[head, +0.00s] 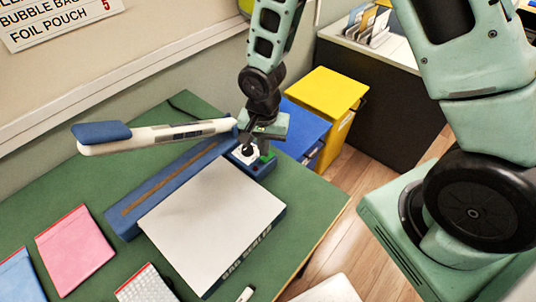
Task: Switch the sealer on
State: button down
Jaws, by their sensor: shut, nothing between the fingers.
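The bag sealer has a blue base (130,221) with a brown strip along it and stands on the green table. Its white lever arm (160,138) with a blue end pad is raised above the base. A white plate (213,215) with "BAG SEALER" lettering on its edge lies in front. At the base's right end is a small white panel (241,157) with a dark round part, and a bit of green shows beside it. My gripper (249,149) is shut and empty, pointing down right at this panel. It hides part of the panel, and I cannot tell whether it touches.
Pink (74,249) and blue (20,277) pouches and a white patterned pouch (146,284) lie on the table (60,197) at left and front. Blue (302,128) and yellow (328,95) bins stand past its right edge. A dark cabinet (385,101) stands behind.

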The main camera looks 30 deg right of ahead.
jog(key=shift+f+b, duration=0.75)
jog(key=shift+f, duration=0.2)
dwell(0.5)
jog(key=shift+r, duration=0.2)
jog(key=shift+r+p, duration=2.8)
jog(key=shift+r, duration=0.6)
jog(key=s+a+r+n+b, duration=0.2)
jog(key=s+r+n, duration=0.4)
jog(key=s, duration=0.3)
jog(key=s+a+r+n+b, duration=0.2)
jog(key=s+a+r+n, duration=0.2)
jog(key=s+r+n, duration=0.3)
jog(key=shift+s+a+r+n+y+b, duration=0.2)
jog(key=shift+s+n+y+b, duration=0.15)
jog(key=shift+s+n, duration=1)
jog(key=shift+s+m, duration=0.15)
jog(key=shift+m, duration=0.1)
